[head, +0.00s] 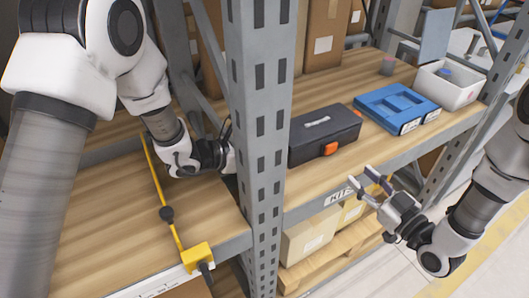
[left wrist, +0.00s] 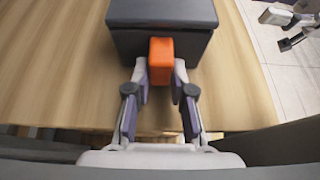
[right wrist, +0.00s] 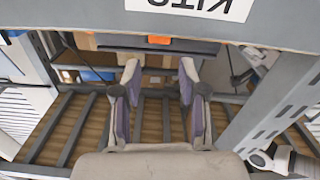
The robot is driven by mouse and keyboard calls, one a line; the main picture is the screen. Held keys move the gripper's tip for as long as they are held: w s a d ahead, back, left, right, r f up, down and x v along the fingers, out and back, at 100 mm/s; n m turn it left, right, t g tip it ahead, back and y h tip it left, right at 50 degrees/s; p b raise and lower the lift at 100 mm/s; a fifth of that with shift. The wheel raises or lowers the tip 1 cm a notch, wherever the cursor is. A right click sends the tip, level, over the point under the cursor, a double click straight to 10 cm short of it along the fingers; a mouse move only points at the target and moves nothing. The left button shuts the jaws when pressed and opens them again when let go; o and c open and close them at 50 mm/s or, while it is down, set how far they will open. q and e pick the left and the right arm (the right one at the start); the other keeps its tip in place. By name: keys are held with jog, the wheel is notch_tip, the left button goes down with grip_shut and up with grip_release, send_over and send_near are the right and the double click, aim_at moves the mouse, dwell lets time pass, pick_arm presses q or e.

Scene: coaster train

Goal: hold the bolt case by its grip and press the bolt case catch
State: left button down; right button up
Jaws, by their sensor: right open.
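The bolt case (head: 318,128) is a dark box on the wooden shelf, just right of the grey post, with a pale handle strip on its lid. An orange catch (head: 330,148) is on its front face and also shows in the right wrist view (right wrist: 159,40). In the left wrist view, an orange grip (left wrist: 161,62) sticks out from the case's near end. My left gripper (left wrist: 161,75) is shut on this grip; the post hides its fingers in the head view. My right gripper (head: 371,188) is open and empty, in front of the shelf edge and lower right of the catch.
The grey post (head: 262,110) stands between my left arm and the case. A blue case (head: 396,105) and a pale bin (head: 445,88) stand to the right. A yellow bar (head: 170,215) lies on the left shelf. Cartons (head: 312,238) sit below the shelf.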

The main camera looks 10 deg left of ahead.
grip_shut()
jog(key=s+d+m, duration=0.1)
jog(key=m, duration=0.5)
jog(key=s+d+m, duration=0.1)
jog(key=m, duration=0.6)
jog(key=s+d+m, duration=0.1)
jog(key=s+m, duration=0.1)
jog(key=m, duration=0.4)
jog(key=shift+d, duration=0.2)
